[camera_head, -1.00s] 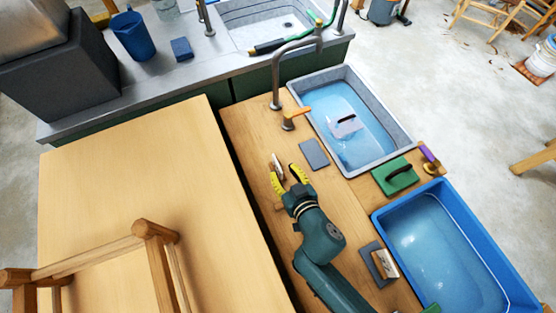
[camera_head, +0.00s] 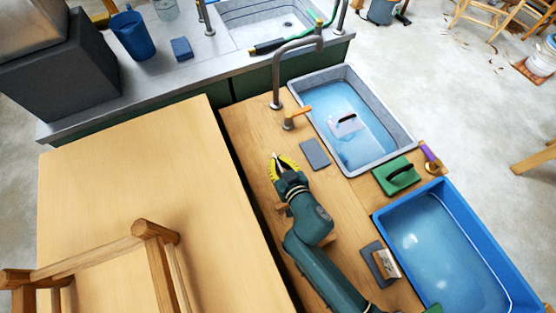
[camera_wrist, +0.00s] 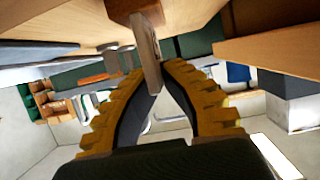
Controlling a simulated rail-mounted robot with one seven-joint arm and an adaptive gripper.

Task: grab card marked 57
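No number 57 is legible in any view. A thin, flat, card-like piece (camera_wrist: 147,50) is seen nearly edge-on in the wrist view, with a brown wooden block (camera_wrist: 130,8) at its upper end. My gripper (camera_wrist: 152,72) has its yellow ribbed fingertips closed in on both sides of this piece and appears shut on it. The fingers hide the rest.
A grey slab (camera_head: 314,154) lies right of my gripper. A green float (camera_head: 397,176), a blue tub (camera_head: 378,219) and a wooden block on a plate (camera_head: 386,264) are right. A bare table (camera_head: 130,190) is left.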

